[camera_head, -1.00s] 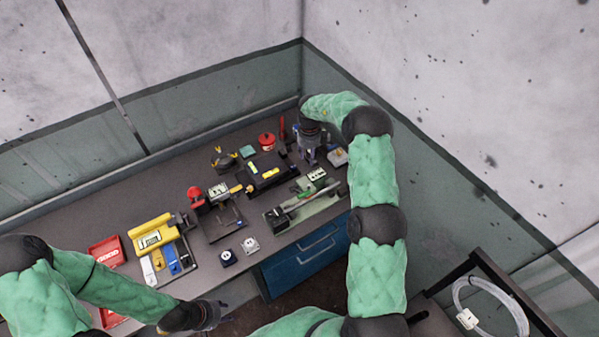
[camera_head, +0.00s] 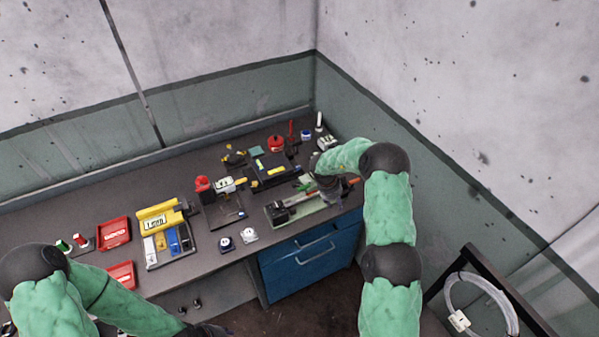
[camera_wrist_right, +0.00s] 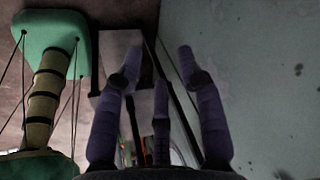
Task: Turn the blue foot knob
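A small round knob with a dark blue ring on a white base (camera_head: 226,245) sits near the bench's front edge. A similar paler one (camera_head: 249,236) is just right of it. Which part is the foot knob I cannot tell for sure. My right gripper (camera_head: 328,189) is above the pale green fixture (camera_head: 300,212), well right of both knobs. In the right wrist view its dark fingers (camera_wrist_right: 157,70) are spread with nothing between them. My left gripper (camera_head: 212,330) is at the bottom edge, below the bench front, its fingers mostly cut off.
The bench (camera_head: 60,205) carries a yellow device (camera_head: 160,216), red trays (camera_head: 114,233), a black box (camera_head: 270,172) and a red round container (camera_head: 276,143). A blue drawer cabinet (camera_head: 312,262) stands under the front. A cable coil (camera_head: 482,300) hangs at right.

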